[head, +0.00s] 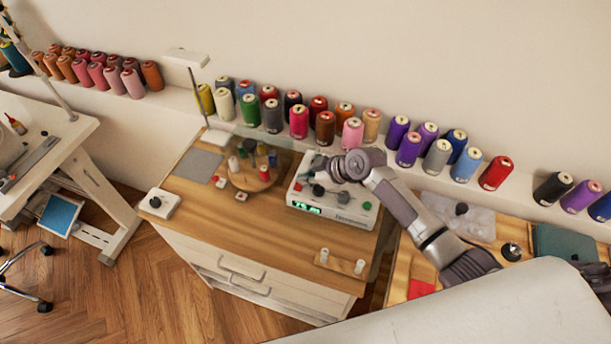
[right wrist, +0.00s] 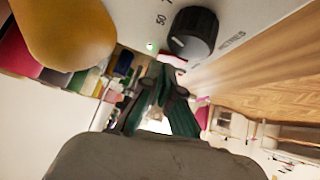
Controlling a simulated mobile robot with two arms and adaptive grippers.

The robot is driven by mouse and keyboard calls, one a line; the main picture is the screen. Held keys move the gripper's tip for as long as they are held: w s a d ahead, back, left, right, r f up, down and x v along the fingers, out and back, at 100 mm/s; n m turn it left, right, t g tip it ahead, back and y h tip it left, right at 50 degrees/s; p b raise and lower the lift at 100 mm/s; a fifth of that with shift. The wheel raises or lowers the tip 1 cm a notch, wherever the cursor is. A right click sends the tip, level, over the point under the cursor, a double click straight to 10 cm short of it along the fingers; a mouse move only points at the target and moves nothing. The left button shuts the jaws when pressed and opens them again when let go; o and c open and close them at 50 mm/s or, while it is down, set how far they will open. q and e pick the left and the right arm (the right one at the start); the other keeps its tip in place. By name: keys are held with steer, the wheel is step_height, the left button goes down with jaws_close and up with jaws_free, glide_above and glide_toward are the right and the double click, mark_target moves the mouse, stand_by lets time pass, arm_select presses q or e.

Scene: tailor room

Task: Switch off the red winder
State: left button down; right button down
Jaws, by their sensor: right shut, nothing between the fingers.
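A white box-shaped machine (head: 335,205) with a green lit display and dark knobs stands on the wooden worktop. I cannot tell for sure whether it is the red winder. My right gripper (head: 320,165) is over the back of this machine, shut and empty; its fingertips are partly hidden in the head view. In the right wrist view the dark fingers (right wrist: 168,88) are close to a black knob (right wrist: 192,34) on a white panel. A small red piece (right wrist: 174,61) shows by the fingertips; whether they touch it is unclear. My left gripper is not in view.
A round wooden stand (head: 250,179) with small spools is left of the machine. A small white box with a black knob (head: 160,203) is at the worktop's left edge. Several thread cones line the shelf behind. A two-peg wooden block (head: 340,263) lies in front.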

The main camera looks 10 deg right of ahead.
steer(key=shift+f, duration=0.25)
steer(key=shift+w+d+f+b, duration=0.1)
steer(key=shift+f+b, duration=0.3)
steer(key=shift+b, duration=0.3)
steer(key=shift+r, duration=0.15)
steer(key=shift+s+p, duration=0.2)
steer(key=shift+p, duration=0.15)
